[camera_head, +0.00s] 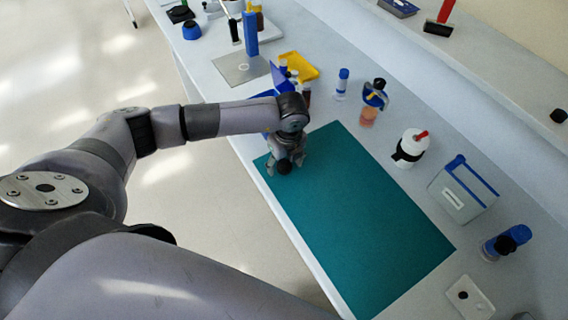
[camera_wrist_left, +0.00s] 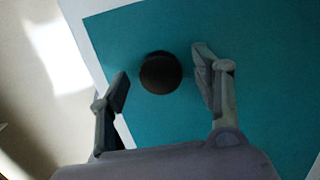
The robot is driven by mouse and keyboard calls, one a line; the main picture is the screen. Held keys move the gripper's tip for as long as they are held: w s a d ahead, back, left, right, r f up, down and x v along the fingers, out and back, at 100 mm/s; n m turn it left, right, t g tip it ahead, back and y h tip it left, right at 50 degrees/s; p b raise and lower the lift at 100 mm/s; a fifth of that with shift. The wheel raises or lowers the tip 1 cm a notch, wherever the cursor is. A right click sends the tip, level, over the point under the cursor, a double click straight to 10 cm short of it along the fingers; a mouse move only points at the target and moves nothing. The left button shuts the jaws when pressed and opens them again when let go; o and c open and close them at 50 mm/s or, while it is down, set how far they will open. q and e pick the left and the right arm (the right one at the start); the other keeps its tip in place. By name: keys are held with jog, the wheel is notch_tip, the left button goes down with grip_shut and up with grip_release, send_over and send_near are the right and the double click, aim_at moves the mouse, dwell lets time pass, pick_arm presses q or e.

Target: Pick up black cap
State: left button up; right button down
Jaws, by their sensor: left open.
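The black cap (camera_wrist_left: 160,73) is a round dark piece over the teal mat (camera_wrist_left: 230,25) in the left wrist view, near a corner of the mat. My left gripper (camera_wrist_left: 162,85) is open, with one finger on each side of the cap and a gap on both sides. In the head view the cap (camera_head: 284,168) shows as a dark round spot at my left gripper (camera_head: 286,170), over the far left part of the mat (camera_head: 370,225). The gripper partly hides it there. My right gripper is not in view.
A white bottle with a black band (camera_head: 409,148), a grey box with a blue handle (camera_head: 462,192) and a blue bottle (camera_head: 505,243) stand right of the mat. A yellow tray (camera_head: 299,66) and small vials (camera_head: 342,83) stand beyond it. Most of the mat is clear.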

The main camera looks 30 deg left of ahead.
pick_arm(q)
jog(key=shift+c, duration=0.4)
jog(key=c, duration=0.8)
jog(key=shift+o, duration=0.2)
jog(key=shift+r, duration=0.15)
